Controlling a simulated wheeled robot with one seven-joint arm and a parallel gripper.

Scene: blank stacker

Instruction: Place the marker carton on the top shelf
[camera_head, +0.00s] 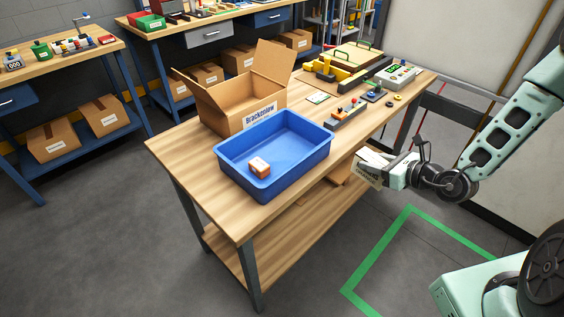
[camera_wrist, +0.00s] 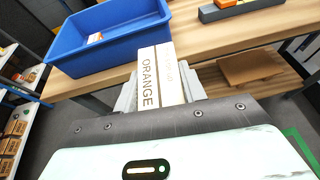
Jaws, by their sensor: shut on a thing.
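My gripper (camera_head: 388,174) is shut on a cream-white carton (camera_head: 368,164), held in the air beside the front right edge of the near workbench (camera_head: 215,222). In the wrist view the carton (camera_wrist: 156,78) sits between the fingers and reads "ORANGE" in brown letters; more text on its other face is too faint to read. No marker word is legible. In the wrist view a white shelf unit (camera_wrist: 36,78) with several small cartons shows at the left. Which shelf is the top shelf cannot be told.
Other benches (camera_head: 225,32) stand behind. Open floor lies in front.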

